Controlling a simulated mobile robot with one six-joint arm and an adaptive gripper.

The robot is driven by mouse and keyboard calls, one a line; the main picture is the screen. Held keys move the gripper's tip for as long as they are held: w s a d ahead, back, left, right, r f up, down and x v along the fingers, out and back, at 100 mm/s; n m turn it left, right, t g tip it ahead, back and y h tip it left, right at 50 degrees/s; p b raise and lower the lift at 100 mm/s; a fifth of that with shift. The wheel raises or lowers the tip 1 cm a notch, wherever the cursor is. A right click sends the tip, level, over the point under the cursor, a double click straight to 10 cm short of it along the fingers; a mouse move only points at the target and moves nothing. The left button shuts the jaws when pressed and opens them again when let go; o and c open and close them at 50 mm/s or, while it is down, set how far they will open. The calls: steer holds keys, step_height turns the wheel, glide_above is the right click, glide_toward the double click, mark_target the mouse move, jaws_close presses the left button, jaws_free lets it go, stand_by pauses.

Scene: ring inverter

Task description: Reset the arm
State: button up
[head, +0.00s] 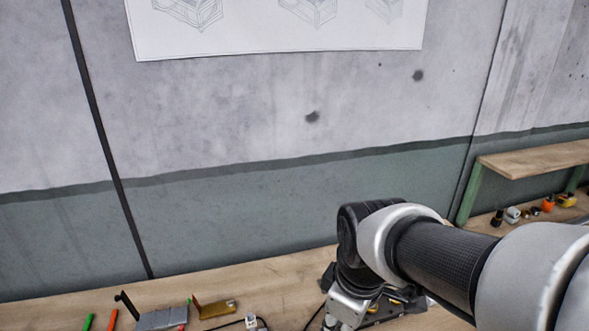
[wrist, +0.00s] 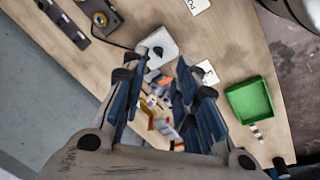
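My arm reaches in from the right in the head view and bends down over the wooden bench. In the wrist view my gripper (wrist: 160,78) has its two blue-and-black fingers spread apart, pointing at the bench. I see nothing held between them. Beyond the gap lies a cluster of small white, orange and yellow parts (wrist: 158,108), too blurred to name. A white block (wrist: 157,47) with a dark cable lies just past the fingertips; I cannot tell whether they touch it. In the head view the fingertips are hidden or out of frame.
A green tray (wrist: 249,101) lies right of the fingers, near the bench edge. A dark device (wrist: 101,18) and a black strip (wrist: 64,23) lie at the upper left. The head view shows a grey block (head: 160,319), a brass part (head: 213,308) and a raised shelf (head: 535,158).

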steer(key=s+d+r+m+t, duration=0.2)
steer(key=s+d+m, duration=0.4)
steer(key=s+m, duration=0.5)
steer(key=shift+s+r, duration=0.3)
steer(key=shift+r, duration=0.35)
